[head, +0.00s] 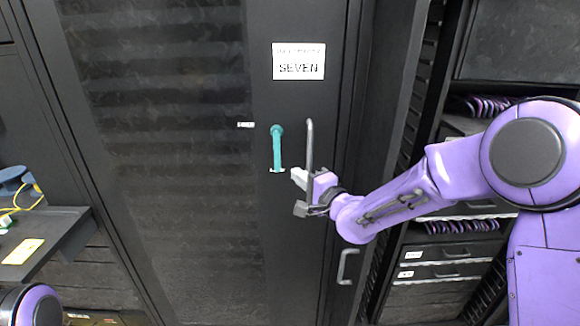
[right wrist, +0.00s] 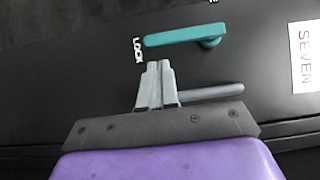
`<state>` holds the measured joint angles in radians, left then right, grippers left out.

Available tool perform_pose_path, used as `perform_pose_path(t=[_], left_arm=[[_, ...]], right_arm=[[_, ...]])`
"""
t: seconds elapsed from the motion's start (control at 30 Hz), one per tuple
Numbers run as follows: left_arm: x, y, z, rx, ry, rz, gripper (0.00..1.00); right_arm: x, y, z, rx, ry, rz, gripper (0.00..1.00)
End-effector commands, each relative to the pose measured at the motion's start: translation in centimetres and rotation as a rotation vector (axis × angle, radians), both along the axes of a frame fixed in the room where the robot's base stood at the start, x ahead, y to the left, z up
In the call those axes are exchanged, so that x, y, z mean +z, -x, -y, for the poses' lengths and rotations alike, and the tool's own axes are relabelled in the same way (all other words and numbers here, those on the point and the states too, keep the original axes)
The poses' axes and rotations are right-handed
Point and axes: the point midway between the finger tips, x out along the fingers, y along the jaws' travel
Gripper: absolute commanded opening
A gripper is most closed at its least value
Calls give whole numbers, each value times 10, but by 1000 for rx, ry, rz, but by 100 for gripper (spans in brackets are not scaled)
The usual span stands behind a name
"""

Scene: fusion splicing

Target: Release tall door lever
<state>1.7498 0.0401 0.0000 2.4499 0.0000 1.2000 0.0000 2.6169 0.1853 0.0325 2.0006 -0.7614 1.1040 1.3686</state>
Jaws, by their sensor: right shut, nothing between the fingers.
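The teal lever (head: 277,150) is on the tall dark door, hanging straight down from its round pivot. In the right wrist view the lever (right wrist: 182,36) lies sideways, its free end at a white LOCK label (right wrist: 138,50). My right gripper (head: 297,176) is just right of the lever's lower end. In the right wrist view its fingertips (right wrist: 158,68) are together and empty, close to the lever's free end. A narrow dark gap shows between them and the lever. My left gripper is not in view.
A grey vertical pull handle (head: 310,145) stands beside my right gripper. A SEVEN sign (head: 298,61) is above the lever. A second small label (head: 246,125) is left of the pivot. A rack with drawers (head: 445,272) is at right, a dark shelf (head: 60,235) at left.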

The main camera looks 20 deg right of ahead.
Motion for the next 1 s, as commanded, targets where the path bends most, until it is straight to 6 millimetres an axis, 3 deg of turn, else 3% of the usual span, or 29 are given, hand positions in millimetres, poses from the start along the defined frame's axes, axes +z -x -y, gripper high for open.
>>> perform_pose_path(t=[0.1, 0.3, 1.0], left_arm=[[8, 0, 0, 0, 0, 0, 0], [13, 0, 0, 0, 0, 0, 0], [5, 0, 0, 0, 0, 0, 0]], right_arm=[[1, -21, -7, 0, 3, -1, 0], [0, -40, -12, -1, 2, -2, 0], [-3, -44, -17, -1, -52, 14, 0]])
